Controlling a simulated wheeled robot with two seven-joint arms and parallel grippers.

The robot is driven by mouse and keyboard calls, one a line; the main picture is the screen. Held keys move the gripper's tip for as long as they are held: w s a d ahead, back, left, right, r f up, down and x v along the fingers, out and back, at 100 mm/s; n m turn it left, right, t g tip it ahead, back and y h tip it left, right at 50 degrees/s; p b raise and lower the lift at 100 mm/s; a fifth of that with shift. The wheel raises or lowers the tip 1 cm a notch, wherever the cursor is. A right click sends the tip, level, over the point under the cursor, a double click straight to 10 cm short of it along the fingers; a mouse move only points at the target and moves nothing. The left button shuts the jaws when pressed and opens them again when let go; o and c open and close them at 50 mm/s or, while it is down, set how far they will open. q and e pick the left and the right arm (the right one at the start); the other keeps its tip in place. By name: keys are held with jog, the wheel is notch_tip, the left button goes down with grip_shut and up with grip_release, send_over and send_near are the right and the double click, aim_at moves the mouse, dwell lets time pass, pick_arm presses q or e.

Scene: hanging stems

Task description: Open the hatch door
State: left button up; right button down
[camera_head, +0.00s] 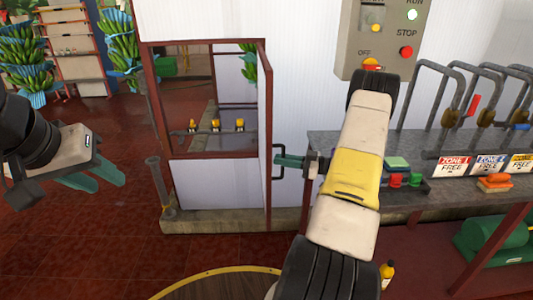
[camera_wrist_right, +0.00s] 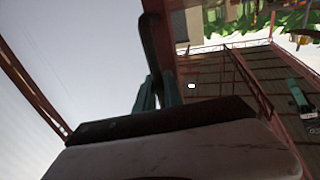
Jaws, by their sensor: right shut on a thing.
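The hatch door (camera_head: 268,130) is a red-framed panel seen nearly edge-on at the right side of a red-framed opening. It appears to stand out from the wall, though its exact angle is hard to tell. A dark bar handle (camera_head: 277,158) sticks out from its right face. My right gripper (camera_head: 285,161) has its green fingers closed on this handle. In the right wrist view the dark handle (camera_wrist_right: 157,45) runs up from between the green fingers (camera_wrist_right: 157,92). My left gripper (camera_head: 95,177) is at the left, away from the door, its green fingers apart and empty.
A grey workbench (camera_head: 330,145) with levers and zone signs stands right of the door. A control box (camera_head: 378,40) hangs on the white wall above it. A grey post (camera_head: 158,185) stands left of the opening. Red tiled floor (camera_head: 90,240) lies clear at left.

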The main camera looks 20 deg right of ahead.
jog(key=c, duration=1.5)
grip_release()
jog(key=shift+o, duration=0.2)
